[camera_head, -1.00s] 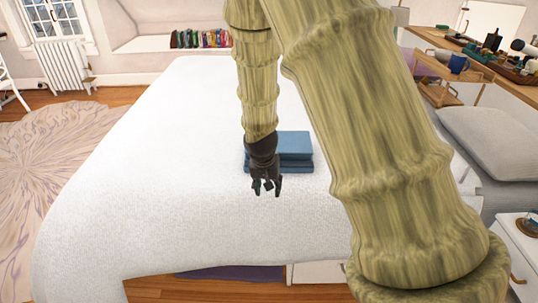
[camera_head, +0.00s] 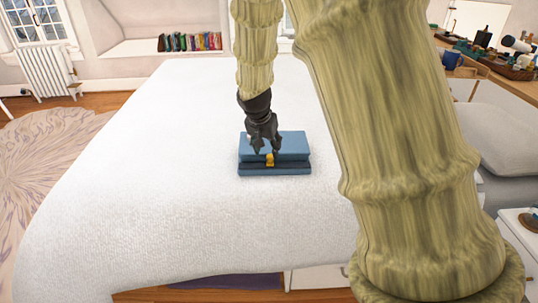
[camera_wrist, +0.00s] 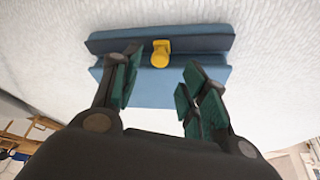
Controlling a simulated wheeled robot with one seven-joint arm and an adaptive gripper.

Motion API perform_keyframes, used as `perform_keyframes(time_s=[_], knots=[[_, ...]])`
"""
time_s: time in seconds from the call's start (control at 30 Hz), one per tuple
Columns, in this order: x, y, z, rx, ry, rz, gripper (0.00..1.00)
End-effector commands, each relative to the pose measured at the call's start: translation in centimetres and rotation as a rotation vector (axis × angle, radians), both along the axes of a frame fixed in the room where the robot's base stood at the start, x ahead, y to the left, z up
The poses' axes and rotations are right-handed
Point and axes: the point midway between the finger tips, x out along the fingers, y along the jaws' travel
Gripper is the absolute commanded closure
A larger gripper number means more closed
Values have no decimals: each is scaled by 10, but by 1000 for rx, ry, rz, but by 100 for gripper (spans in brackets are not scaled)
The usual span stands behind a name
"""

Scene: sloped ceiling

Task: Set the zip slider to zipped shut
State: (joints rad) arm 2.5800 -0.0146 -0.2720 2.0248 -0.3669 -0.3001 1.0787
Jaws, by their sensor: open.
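The yellow zip slider (camera_head: 269,160) sits on the front part of a blue case (camera_head: 288,142) lying on the white bed. In the wrist view the slider (camera_wrist: 160,53) is on the dark strip of the blue case (camera_wrist: 155,91), a little right of the strip's left half. My gripper (camera_head: 264,150) is over the case, its fingertips close to the slider. In the wrist view my gripper (camera_wrist: 157,80) is open, with one finger on each side and the slider beyond and between the tips. I cannot tell whether any finger touches the case.
The white bed (camera_head: 160,170) gives wide clear room around the case. A grey pillow (camera_head: 490,145) lies at the right. A wooden desk (camera_head: 500,68) with several items stands at the back right, and a row of books (camera_head: 190,42) sits at the back.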

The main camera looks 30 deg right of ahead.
Motion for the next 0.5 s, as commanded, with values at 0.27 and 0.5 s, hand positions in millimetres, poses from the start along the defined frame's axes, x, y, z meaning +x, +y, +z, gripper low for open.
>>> perform_keyframes(time_s=[0.27, 0.5], knots=[[8, -11, -35, 0, 2, 1, 56], [11, -15, -45, 0, 0, 1, 56]])
